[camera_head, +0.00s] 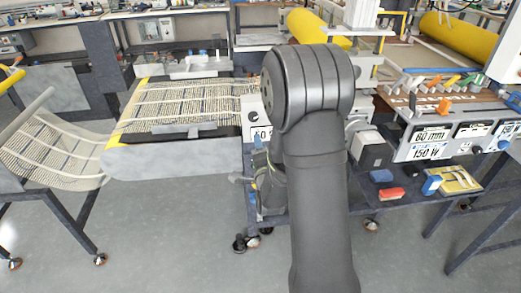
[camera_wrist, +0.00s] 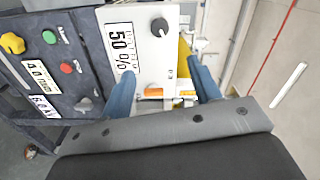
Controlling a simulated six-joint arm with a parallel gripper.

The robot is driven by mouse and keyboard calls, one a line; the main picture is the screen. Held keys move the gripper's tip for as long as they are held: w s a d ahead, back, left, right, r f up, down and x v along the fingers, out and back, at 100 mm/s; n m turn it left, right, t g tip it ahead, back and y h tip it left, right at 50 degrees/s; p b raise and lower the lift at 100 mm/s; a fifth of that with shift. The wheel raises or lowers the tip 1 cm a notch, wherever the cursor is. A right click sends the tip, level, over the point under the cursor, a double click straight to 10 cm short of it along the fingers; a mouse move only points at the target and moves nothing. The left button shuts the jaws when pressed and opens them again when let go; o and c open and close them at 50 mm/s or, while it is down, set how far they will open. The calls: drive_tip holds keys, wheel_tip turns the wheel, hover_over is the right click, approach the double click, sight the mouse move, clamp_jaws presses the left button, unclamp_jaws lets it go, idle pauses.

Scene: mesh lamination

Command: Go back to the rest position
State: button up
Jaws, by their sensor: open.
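My gripper (camera_wrist: 162,78) shows in the wrist view as two blue fingers held well apart, with no object gripped between them. Behind the fingers is a white control panel (camera_wrist: 140,42) with a "50 %" label and a black knob. How far the fingertips are from the panel is hard to tell. The mesh (camera_head: 190,97) lies on the flat bed at left and hangs down in a sag toward the far left.
A dark panel (camera_wrist: 62,70) with yellow, green and red buttons stands left of my gripper. Yellow rolls (camera_head: 318,29) lie behind. Open floor is in front.

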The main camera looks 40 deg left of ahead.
sight(254, 118)
idle(0.3)
drive_tip(key=x, duration=1.7)
drive_tip(key=shift+w+a+f, duration=0.15)
drive_tip(key=shift+w+a, duration=0.05)
drive_tip(key=v, duration=1.7)
drive_tip(key=x, duration=1.6)
drive_tip(key=shift+w+a, duration=0.4)
drive_tip(key=n, duration=0.8)
drive_tip(key=v, duration=0.7)
